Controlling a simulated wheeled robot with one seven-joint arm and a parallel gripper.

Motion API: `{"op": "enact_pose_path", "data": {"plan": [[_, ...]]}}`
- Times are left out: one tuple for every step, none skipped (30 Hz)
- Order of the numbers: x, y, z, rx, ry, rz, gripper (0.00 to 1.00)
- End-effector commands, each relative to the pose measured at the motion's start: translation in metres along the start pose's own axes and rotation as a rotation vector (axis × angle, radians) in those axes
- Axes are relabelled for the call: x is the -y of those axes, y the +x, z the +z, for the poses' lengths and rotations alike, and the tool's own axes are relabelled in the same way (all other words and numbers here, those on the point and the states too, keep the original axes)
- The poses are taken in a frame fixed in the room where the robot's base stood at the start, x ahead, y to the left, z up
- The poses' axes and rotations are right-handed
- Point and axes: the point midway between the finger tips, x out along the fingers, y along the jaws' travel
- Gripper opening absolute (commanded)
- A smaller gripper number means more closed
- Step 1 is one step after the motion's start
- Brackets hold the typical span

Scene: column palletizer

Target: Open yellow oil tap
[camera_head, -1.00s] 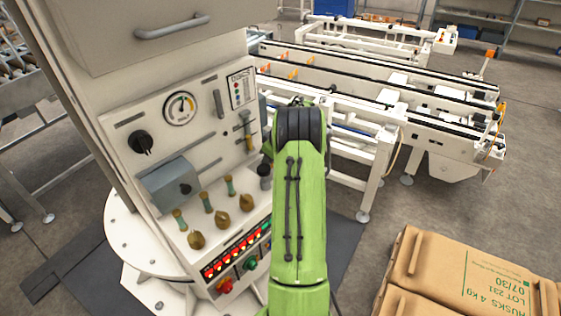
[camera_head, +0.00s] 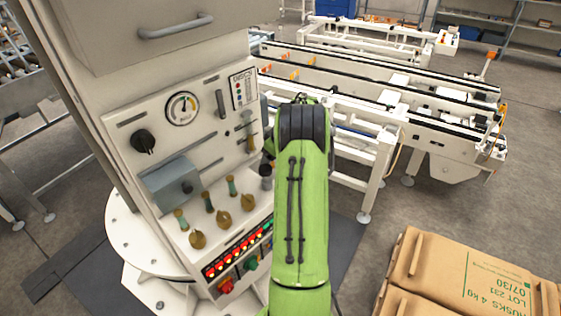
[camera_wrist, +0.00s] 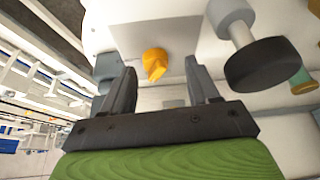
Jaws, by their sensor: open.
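The yellow tap (camera_wrist: 154,63) shows in the wrist view as a small yellow-orange knob on a pale panel. My gripper (camera_wrist: 161,68) is open, with one dark finger on each side of the tap in the picture. The tap appears just beyond the fingertips, with no contact visible; the exact depth gap is unclear. In the head view my green arm reaches to the right side of the control cabinet (camera_head: 218,130). It hides my gripper and the yellow tap there.
A dark round knob (camera_wrist: 262,66) on a grey stem stands close right of my gripper. The cabinet front carries a gauge (camera_head: 182,108), a black dial (camera_head: 142,141) and several brownish handles.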

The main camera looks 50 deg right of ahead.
Motion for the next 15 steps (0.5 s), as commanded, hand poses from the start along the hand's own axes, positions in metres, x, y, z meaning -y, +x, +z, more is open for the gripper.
{"op": "enact_pose_path", "data": {"plan": [[-0.001,-0.015,-0.001,-0.003,0.0,0.005,0.6],[-0.001,-0.024,-0.001,-0.003,0.001,0.006,0.6],[-0.001,-0.036,0.0,-0.004,0.001,0.006,0.6],[0.0,-0.045,0.0,-0.004,0.001,0.006,0.6],[0.0,-0.053,-0.001,-0.004,0.001,0.005,0.6],[0.0,-0.065,-0.001,-0.004,0.001,0.005,0.6],[0.001,-0.074,0.0,-0.004,0.002,0.004,0.6],[0.001,-0.083,0.0,-0.005,0.002,0.004,0.6],[0.002,-0.093,0.0,-0.003,0.001,0.004,0.6],[0.002,-0.102,-0.001,-0.004,0.0,0.004,0.6],[0.002,-0.109,-0.001,-0.004,0.0,0.002,0.6],[0.003,-0.118,0.0,-0.004,0.001,0.003,0.6],[0.003,-0.123,0.0,-0.003,0.001,0.002,0.6],[0.004,-0.128,0.0,-0.003,0.0,0.0,0.6],[0.004,-0.133,-0.001,-0.003,-0.001,-0.001,0.6]]}}
